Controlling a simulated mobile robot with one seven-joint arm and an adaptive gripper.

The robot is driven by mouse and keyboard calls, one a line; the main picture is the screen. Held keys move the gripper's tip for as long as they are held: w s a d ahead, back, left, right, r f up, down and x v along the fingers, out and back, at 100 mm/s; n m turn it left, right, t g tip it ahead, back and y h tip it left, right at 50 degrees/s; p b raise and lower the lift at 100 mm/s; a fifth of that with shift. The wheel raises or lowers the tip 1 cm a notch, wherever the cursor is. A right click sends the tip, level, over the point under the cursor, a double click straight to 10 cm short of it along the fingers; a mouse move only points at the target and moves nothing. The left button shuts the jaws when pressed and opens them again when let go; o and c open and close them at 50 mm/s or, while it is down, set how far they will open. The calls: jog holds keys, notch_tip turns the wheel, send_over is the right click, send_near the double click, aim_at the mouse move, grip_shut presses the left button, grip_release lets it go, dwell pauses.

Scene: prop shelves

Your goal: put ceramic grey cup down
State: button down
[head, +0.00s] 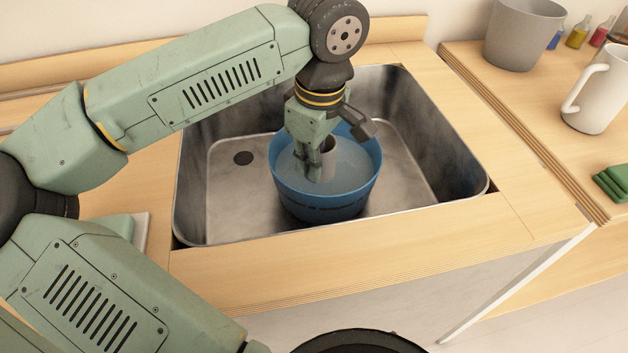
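The ceramic grey cup (329,158) is inside a blue tub (327,207) that stands in the metal sink. Only part of the cup shows, as my gripper covers its left side. My gripper (314,172) points down into the tub, with its fingers close together at the cup and apparently gripping its side. The lower ends of the fingers and the cup's base are low in the tub, in what looks like cloudy water. I cannot tell whether the cup touches the tub's bottom.
A white mug (597,92), a grey pot (523,35), small bottles (578,32) and a green cloth (614,182) are on the right counter.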

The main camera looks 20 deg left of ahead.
jog(key=shift+f, duration=2.35)
jog(key=shift+f, duration=0.15)
jog(key=c, duration=1.8)
grip_release()
notch_tip(320, 180, up, 12)
jog(key=d, duration=0.1)
jog(key=shift+s, duration=0.2)
jog(key=shift+d, duration=0.1)
